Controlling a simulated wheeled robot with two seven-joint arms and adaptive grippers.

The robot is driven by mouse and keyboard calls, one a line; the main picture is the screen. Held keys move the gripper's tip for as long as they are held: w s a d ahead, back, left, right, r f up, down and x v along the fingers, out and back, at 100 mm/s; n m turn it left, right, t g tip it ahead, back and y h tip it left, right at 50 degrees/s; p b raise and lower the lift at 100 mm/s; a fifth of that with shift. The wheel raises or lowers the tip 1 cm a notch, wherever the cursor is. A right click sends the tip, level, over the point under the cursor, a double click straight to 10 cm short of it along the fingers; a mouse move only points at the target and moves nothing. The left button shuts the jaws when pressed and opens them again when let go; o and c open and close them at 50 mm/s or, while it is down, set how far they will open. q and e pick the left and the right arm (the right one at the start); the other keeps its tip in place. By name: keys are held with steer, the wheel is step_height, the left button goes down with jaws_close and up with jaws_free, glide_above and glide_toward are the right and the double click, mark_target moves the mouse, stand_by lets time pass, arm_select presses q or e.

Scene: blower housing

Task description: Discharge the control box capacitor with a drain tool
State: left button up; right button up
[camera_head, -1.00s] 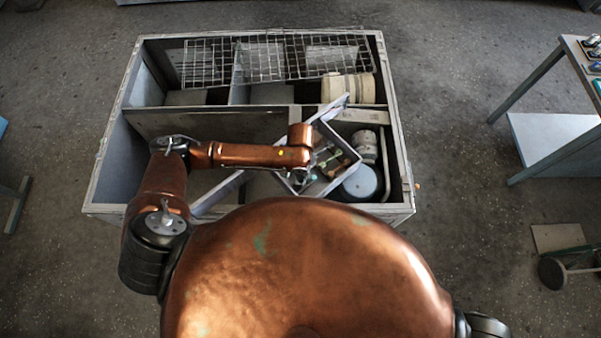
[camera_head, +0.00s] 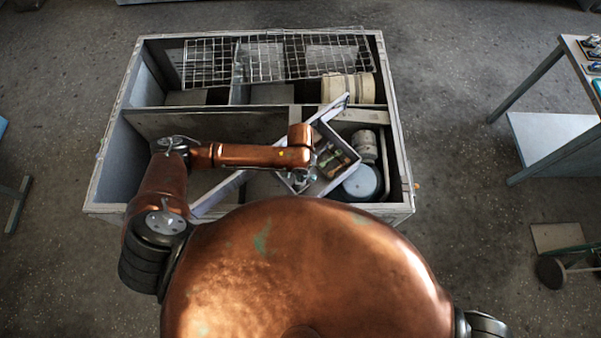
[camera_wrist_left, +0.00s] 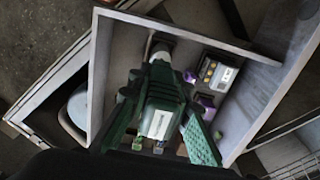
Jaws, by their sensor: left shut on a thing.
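The control box (camera_head: 347,143) is an open grey box set at an angle in the right half of a large housing. Its wall also shows in the left wrist view (camera_wrist_left: 102,68). My left gripper (camera_head: 306,180) is inside or just over the control box. In the left wrist view its green fingers (camera_wrist_left: 163,100) are shut on a green-bodied tool (camera_wrist_left: 158,121) with a white label, which looks like the drain tool. A grey end (camera_wrist_left: 160,50) shows beyond it; I cannot tell whether it touches a terminal. I cannot single out the capacitor. My right gripper is out of view.
A wire grille (camera_head: 260,60) lies over the back of the housing (camera_head: 397,130). A blue-grey round part (camera_head: 362,184) stands close right of the control box. A terminal block (camera_wrist_left: 217,72) and purple parts (camera_wrist_left: 206,102) sit inside it. A table (camera_head: 570,60) stands at right.

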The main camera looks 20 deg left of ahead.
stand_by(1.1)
arm_select(q)
steer(key=shift+s+f, duration=0.1)
stand_by(1.0)
stand_by(1.0)
stand_by(1.2)
steer(key=shift+p, duration=0.3)
steer(key=shift+r+p, duration=3)
steer(key=shift+r, duration=0.55)
